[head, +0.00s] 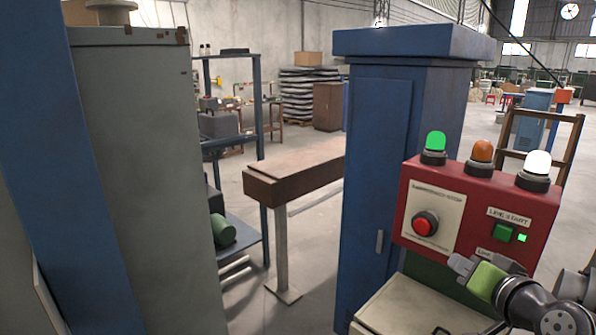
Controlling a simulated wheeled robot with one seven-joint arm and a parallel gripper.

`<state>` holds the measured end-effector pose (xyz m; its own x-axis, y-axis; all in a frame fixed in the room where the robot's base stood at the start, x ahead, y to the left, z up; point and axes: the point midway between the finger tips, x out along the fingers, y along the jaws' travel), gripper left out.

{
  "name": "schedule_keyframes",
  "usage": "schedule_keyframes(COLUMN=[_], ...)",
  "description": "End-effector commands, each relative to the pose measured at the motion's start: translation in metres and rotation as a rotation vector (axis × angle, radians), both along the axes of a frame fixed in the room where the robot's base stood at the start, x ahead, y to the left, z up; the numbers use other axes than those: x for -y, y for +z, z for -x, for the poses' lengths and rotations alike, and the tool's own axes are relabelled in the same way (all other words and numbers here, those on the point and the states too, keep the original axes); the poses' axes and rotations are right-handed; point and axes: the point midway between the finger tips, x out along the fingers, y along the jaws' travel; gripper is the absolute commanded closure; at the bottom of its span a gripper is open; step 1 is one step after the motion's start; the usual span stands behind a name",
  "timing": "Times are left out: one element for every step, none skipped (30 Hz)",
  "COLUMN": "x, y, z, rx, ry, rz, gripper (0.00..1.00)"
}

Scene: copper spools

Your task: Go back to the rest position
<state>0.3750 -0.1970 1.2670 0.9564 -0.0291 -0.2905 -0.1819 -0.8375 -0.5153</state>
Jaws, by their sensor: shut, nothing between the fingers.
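My gripper (484,265) is in the head view at the lower right, with grey fingers, a green section behind them and a black wrist. It is shut and empty, just in front of the lower part of a red control box (478,205). It overlaps the box's lower label in the picture; I cannot tell if it touches the box. The box carries a round red button (425,223) and a green button (502,233) under a "LINE START" label. A small green light (522,238) glows beside the green button.
Green (435,142), orange (482,150) and white (537,162) lamps top the box; green and white look bright. A pale surface (400,306) lies below. A blue cabinet (375,160) stands behind, a grey cabinet (150,190) at left. Open floor (315,250) shows between them.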

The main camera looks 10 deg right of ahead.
Motion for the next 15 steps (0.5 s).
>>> schedule_keyframes(x=[-0.042, -0.066, -0.095, -0.114, -0.132, -0.153, -0.166, -0.176, -0.187, -0.192, -0.195, -0.197, -0.197, -0.197, -0.196], y=[-0.006, -0.013, -0.023, -0.030, -0.037, -0.047, -0.053, -0.059, -0.067, -0.072, -0.077, -0.083, -0.086, -0.089, -0.092], z=[-0.002, 0.001, 0.010, 0.019, 0.030, 0.048, 0.064, 0.081, 0.104, 0.121, 0.136, 0.154, 0.165, 0.175, 0.184], rx=[-0.079, -0.138, -0.216, -0.275, -0.331, -0.404, -0.456, -0.506, -0.566, -0.605, -0.641, -0.680, -0.704, -0.725, -0.745], ry=[0.080, 0.123, 0.175, 0.211, 0.242, 0.282, 0.309, 0.331, 0.355, 0.369, 0.380, 0.390, 0.395, 0.399, 0.401], rz=[0.051, 0.083, 0.128, 0.162, 0.196, 0.242, 0.275, 0.306, 0.344, 0.367, 0.388, 0.408, 0.419, 0.427, 0.434], gripper=[1.00, 1.00, 1.00, 1.00, 1.00, 1.00, 1.00, 1.00, 1.00, 1.00, 1.00, 1.00, 1.00, 1.00, 1.00])
